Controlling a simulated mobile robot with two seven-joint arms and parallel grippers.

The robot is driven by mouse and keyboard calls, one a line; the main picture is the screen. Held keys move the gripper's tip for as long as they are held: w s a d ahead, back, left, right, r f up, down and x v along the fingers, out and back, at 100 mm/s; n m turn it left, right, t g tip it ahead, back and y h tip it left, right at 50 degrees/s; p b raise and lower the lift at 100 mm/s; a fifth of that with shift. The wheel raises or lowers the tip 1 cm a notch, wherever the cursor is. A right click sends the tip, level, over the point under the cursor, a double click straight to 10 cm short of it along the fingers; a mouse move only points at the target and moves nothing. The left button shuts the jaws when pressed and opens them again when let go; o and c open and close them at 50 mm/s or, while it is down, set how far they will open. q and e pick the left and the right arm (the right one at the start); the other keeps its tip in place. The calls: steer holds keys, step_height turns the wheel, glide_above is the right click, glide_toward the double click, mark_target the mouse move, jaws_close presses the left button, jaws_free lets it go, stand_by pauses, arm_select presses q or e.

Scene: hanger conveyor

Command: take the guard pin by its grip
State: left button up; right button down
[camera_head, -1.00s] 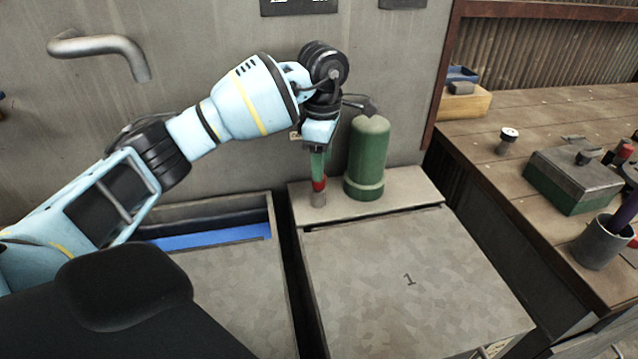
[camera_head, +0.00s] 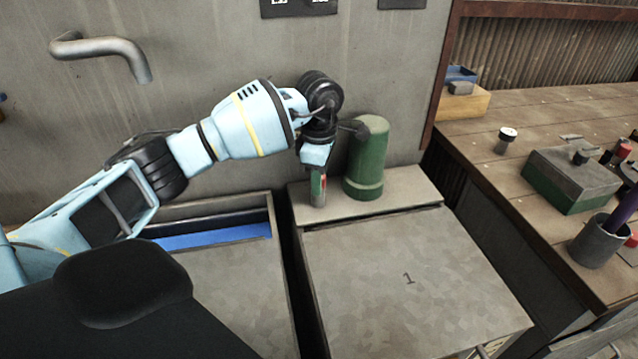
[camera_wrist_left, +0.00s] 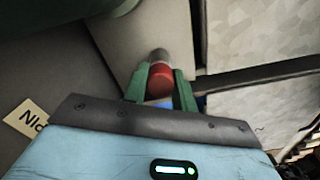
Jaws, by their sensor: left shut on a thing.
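The guard pin's red grip (camera_wrist_left: 160,79) shows between the green fingers of my left gripper (camera_wrist_left: 160,88) in the left wrist view. In the head view my left gripper (camera_head: 318,182) points down, and a little of the red grip (camera_head: 323,184) shows at its fingertips. The gripper is shut on the grip. A grey metal holder (camera_head: 318,200) stands upright just below, on the ledge (camera_head: 410,190) behind the panel marked 1. The pin's shaft is hidden. My right gripper is not in view.
A green cylinder (camera_head: 366,160) stands close to the right of my left gripper. An open bin with a blue inside (camera_head: 215,238) lies to the left. The panel marked 1 (camera_head: 400,280) is clear. A wooden bench (camera_head: 500,170) with several objects is at right.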

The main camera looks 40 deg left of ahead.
arm_select(q)
steer(key=shift+c, duration=0.6)
steer(key=shift+r, duration=0.1)
step_height(320, 180, up, 10)
steer(key=shift+f, duration=0.1)
